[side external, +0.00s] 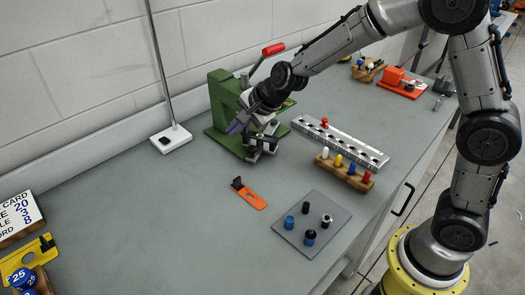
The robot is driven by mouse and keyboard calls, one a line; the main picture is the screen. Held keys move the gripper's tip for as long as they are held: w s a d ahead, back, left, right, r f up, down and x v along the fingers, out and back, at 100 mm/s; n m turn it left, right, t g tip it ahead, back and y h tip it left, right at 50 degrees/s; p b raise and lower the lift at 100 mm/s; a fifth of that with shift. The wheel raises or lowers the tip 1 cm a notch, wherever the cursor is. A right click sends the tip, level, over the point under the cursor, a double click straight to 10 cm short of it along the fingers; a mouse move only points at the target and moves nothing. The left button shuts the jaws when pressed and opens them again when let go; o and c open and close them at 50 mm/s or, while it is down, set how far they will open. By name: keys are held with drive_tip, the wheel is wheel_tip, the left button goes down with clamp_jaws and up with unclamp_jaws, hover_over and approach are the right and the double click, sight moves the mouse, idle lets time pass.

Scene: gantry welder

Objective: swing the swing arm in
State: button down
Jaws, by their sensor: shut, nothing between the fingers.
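A green machine (219,103) stands on the bench near the wall, with a lever ending in a red handle (273,49) that tilts up to the right. A dark and grey clamp-like part (262,143) sits at its front right; I cannot tell whether this is the swing arm. My gripper (234,127) reaches down from the right across the front of the machine. Its fingers are shut and empty. It hides part of the green body, and I cannot tell whether it touches the machine.
A metal rail (340,145) with a red knob and a wooden block (344,174) with coloured pegs lie to the right. An orange tool (250,195) and a grey plate (300,229) with knobs lie in front. A white-based stand (170,138) is left.

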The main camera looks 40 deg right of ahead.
drive_tip(key=s+d+f+m+t+h, duration=0.1)
drive_tip(key=s+d, duration=0.1)
drive_tip(key=s, duration=0.6)
drive_tip(key=s+d+f+m+t+h, duration=0.1)
drive_tip(key=s+d+h, duration=0.15)
drive_tip(key=s, duration=0.55)
drive_tip(key=shift+y, duration=0.45)
drive_tip(key=x, duration=0.9)
drive_tip(key=shift+w+d+f, duration=0.1)
drive_tip(key=shift+w+d, duration=0.05)
drive_tip(key=shift+w, duration=0.1)
drive_tip(key=w, duration=0.3)
drive_tip(key=shift+w, duration=0.15)
drive_tip(key=shift+w+d, duration=0.1)
drive_tip(key=shift+w, duration=0.35)
drive_tip(key=w+a, duration=0.1)
drive_tip(key=w, duration=0.1)
drive_tip(key=w+a, duration=0.1)
drive_tip(key=w, duration=0.2)
drive_tip(key=w+a, duration=0.1)
drive_tip(key=w, duration=0.1)
drive_tip(key=shift+w+a, duration=0.1)
drive_tip(key=shift+w, duration=0.3)
